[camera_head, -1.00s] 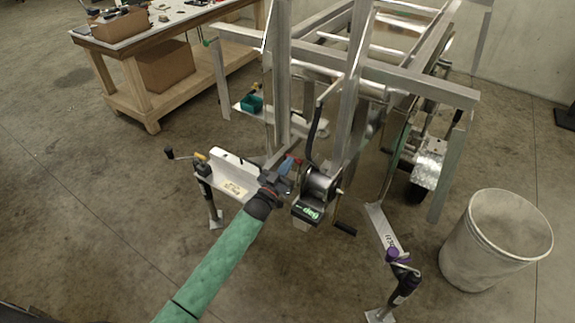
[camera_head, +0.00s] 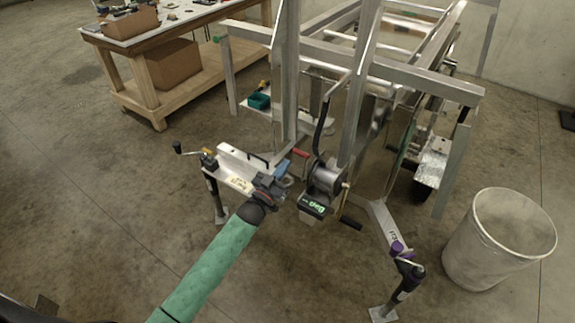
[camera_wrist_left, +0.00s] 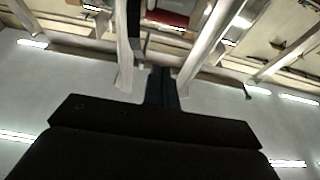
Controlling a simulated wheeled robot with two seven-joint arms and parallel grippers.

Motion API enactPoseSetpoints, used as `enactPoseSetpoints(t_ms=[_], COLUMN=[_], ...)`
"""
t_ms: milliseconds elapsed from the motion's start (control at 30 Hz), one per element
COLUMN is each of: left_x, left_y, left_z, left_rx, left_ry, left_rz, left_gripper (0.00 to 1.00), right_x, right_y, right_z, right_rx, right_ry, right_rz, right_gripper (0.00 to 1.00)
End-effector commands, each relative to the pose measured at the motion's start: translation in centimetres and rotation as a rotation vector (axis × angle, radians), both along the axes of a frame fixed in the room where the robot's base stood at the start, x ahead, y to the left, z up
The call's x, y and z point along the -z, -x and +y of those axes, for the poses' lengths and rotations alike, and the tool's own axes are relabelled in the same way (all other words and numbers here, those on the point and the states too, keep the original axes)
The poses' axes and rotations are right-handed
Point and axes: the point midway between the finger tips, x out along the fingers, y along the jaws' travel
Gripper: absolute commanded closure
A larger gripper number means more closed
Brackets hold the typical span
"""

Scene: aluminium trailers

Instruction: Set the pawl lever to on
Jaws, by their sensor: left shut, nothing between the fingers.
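The winch (camera_head: 325,178) is mounted on the upright frame of the aluminium trailer, with a black box marked in green (camera_head: 314,206) below it. A small red piece (camera_head: 300,153), which may be the pawl lever, sticks out at the winch's upper left. Its on or off setting cannot be read. My left gripper (camera_head: 286,172) is shut and empty, just left of the winch and a little below the red piece, with a visible gap. In the left wrist view its dark fingers (camera_wrist_left: 161,88) are together. My right gripper is not in view.
A black-gripped crank handle (camera_head: 322,128) rises above the winch. Trailer posts (camera_head: 358,110) stand close behind. A jack with a crank (camera_head: 210,163) is at left, and a purple-and-black jack (camera_head: 404,272) at lower right. A bin (camera_head: 499,240) and a workbench (camera_head: 150,40) stand farther off.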

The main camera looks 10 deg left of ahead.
Motion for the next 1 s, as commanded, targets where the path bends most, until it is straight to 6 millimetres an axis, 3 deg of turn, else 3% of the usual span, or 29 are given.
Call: enactPoseSetpoints(t_ms=[300, 500, 867, 1000], left_x=[1.1, 1.3, 1.3, 3.1], left_y=[3.9, 5.5, 5.9, 5.3], left_z=[1.4, 2.0, 2.2, 2.4], left_rx=[0.001, 0.000, -0.005, -0.034], left_ry=[-0.001, -0.001, -0.014, -0.072], left_rz=[0.001, 0.001, 0.002, 0.080], left_gripper=[1.00, 1.00, 1.00, 1.00], right_x=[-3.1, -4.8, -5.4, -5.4], right_y=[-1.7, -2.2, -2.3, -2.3], right_z=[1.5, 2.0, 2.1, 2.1], right_rx=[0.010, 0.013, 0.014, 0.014], right_ry=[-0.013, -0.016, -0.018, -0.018], right_rz=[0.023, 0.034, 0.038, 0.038], right_gripper=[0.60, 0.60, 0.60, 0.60])
